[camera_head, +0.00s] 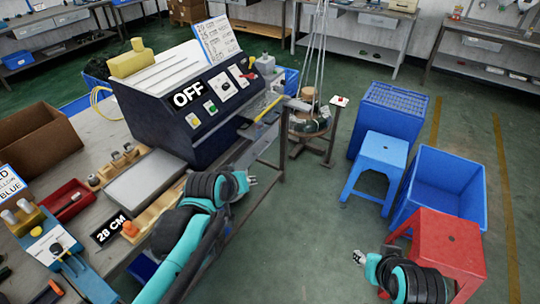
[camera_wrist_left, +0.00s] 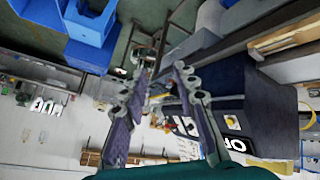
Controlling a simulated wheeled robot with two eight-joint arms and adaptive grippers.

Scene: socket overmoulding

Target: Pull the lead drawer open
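No drawer is clearly marked as the lead drawer. A grey box-like front (camera_head: 264,141) shows under the bench edge below the machine, and I cannot tell whether it is the drawer. My left gripper (camera_head: 252,181) is in front of the bench's aisle side, below and right of the machine, apart from that grey front. In the left wrist view the fingers (camera_wrist_left: 168,70) stand apart with nothing between them. My right gripper (camera_head: 358,256) is low at the right, beside the red stool and away from the bench; its finger opening is too small to judge.
The dark machine (camera_head: 180,122) with an OFF sign stands on the bench (camera_head: 98,133). Blue bins, a blue stool (camera_head: 381,149) and a red stool (camera_head: 448,243) stand right. The aisle floor between is clear.

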